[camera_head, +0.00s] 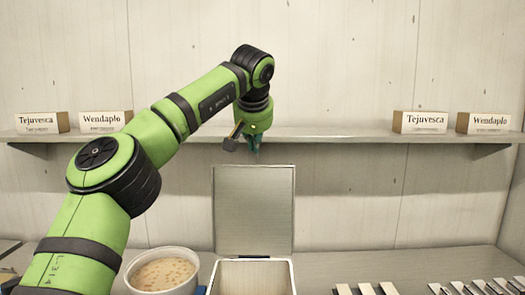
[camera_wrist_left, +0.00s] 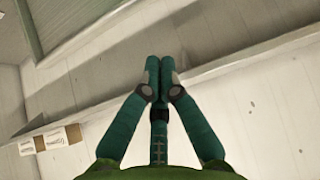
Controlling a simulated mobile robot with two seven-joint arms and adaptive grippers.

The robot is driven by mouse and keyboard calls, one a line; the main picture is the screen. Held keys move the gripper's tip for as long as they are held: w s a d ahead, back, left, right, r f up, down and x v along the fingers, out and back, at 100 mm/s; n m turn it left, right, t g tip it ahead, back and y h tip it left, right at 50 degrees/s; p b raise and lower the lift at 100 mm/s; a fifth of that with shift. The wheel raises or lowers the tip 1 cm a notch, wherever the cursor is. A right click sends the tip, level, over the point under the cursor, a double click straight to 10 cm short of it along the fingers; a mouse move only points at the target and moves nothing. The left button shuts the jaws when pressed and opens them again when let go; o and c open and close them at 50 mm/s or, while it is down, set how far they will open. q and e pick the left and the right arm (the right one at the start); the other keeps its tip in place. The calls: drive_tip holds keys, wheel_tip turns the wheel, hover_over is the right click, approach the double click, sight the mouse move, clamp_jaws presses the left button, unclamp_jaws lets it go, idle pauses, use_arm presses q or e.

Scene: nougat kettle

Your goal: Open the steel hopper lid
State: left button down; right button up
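The steel hopper (camera_head: 291,275) stands at the bottom centre of the head view, and its inside shows from above. Its lid (camera_head: 253,210) is open and stands upright at the back of the hopper. My left gripper (camera_head: 254,152) is just above the lid's top edge in the picture; the lid's top edge shows clear below it. In the left wrist view the teal fingers of this gripper (camera_wrist_left: 159,72) meet at their tips, with nothing visible between them. My right gripper is in neither view.
A white tub of speckled pale stuff (camera_head: 163,273) stands left of the hopper. Several pale bars (camera_head: 368,289) lie at the lower right. A wall shelf (camera_head: 340,133) runs behind, with labelled boxes (camera_head: 420,122) at both ends.

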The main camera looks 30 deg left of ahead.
use_arm(q)
drive_tip(key=p+x, duration=0.2)
drive_tip(key=x, duration=0.6)
drive_tip(key=s+d, duration=0.2)
drive_tip(key=s, duration=0.1)
drive_tip(key=shift+s+d, duration=0.15)
drive_tip(key=shift+s, duration=0.15)
